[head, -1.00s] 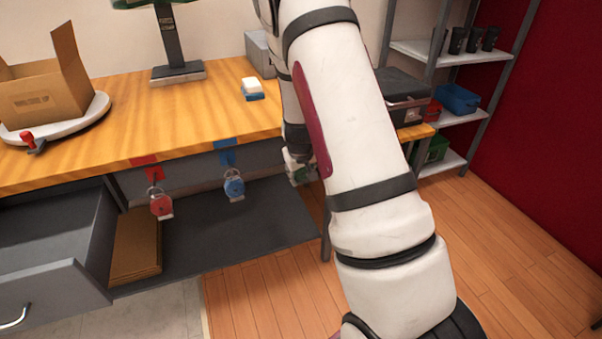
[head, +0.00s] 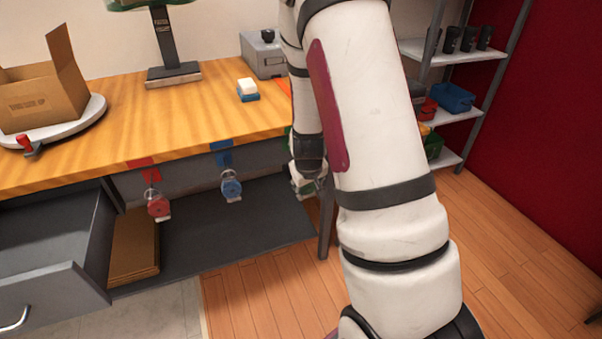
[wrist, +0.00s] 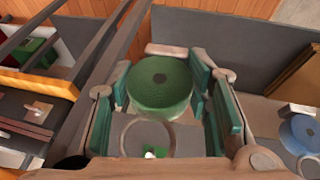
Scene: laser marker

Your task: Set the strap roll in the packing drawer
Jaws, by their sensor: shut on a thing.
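A green strap roll (wrist: 160,88) with a dark centre hole sits between the finger pads of my gripper (wrist: 163,82) in the wrist view. The gripper is shut on it. In the head view my gripper (head: 307,182) is below the bench's front edge at the right, and the roll is mostly hidden there. The packing drawer (head: 50,235) stands open at the lower left, far from my gripper; its visible inside looks empty.
A red roll (head: 158,206) and a blue roll (head: 231,188) hang under the bench edge. A dark shelf (head: 235,225) lies beneath them, with flat cardboard (head: 134,250) beside the drawer. A bench leg (head: 326,225) stands close to my gripper. Open floor lies in front.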

